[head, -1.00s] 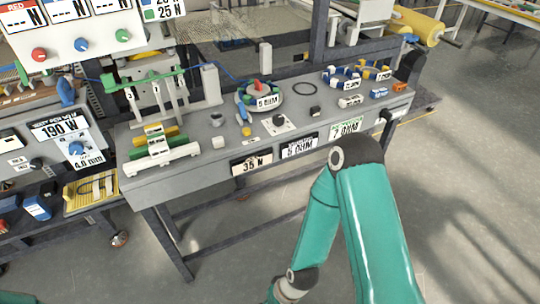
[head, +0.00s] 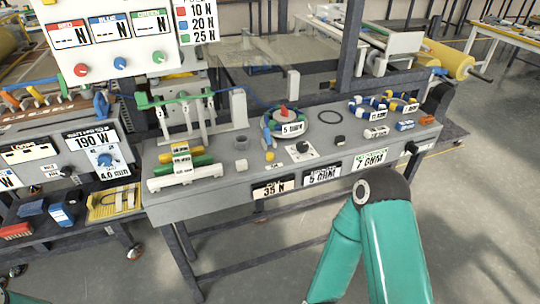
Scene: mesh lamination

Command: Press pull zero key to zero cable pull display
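A display reading 35 N (head: 274,188) is on the front face of the grey bench (head: 220,200). Which key is the pull zero key is too small to tell. A small white block (head: 241,165), a yellow knob (head: 269,156) and a white plate with a black knob (head: 301,151) sit on the bench top above the displays. My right arm comes in at the lower right, with its bent elbow in front of the bench. Neither gripper is in view. A sliver of teal shows at the lower left edge.
An upright panel (head: 108,35) shows dashed N readouts. Left is a 190 W display (head: 92,142).

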